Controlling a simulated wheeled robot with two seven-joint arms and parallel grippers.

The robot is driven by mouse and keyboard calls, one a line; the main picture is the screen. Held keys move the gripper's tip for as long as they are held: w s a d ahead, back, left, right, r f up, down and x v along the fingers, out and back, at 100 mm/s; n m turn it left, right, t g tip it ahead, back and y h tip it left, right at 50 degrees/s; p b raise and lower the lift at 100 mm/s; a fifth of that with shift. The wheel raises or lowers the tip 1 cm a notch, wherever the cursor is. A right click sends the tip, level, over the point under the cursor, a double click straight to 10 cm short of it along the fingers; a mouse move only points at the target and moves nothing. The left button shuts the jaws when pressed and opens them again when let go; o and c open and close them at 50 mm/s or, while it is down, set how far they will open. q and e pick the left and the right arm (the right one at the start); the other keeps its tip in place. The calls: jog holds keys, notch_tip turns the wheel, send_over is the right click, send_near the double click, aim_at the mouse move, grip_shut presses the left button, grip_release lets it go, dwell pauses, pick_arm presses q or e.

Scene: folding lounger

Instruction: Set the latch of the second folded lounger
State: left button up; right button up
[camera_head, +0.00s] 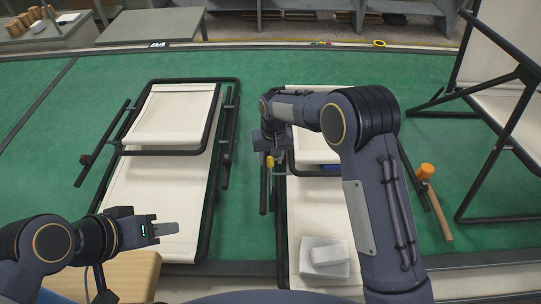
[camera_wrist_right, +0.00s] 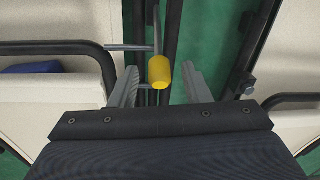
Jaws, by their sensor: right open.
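The folded lounger on the right (camera_head: 298,200) has cream fabric and a black tube frame, partly hidden behind my right arm. A yellow-tipped latch lever (camera_head: 270,161) sits at its left side. In the right wrist view the yellow tip (camera_wrist_right: 160,71) lies between the two grey fingers of my right gripper (camera_wrist_right: 162,86), with visible space on both sides. My right gripper is open, pointing down at the lever. The other folded lounger (camera_head: 150,195) lies to the left. My left gripper (camera_head: 166,229) hovers over its near end; its finger gap is not visible.
A white box (camera_head: 322,262) rests on the right lounger's near end. An orange mallet (camera_head: 433,195) lies to the right, beside an opened lounger (camera_head: 500,110). A wooden block (camera_head: 130,275) is at the near left. Green floor (camera_head: 255,215) is clear between the folded loungers.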

jog(key=shift+f, duration=0.35)
grip_shut()
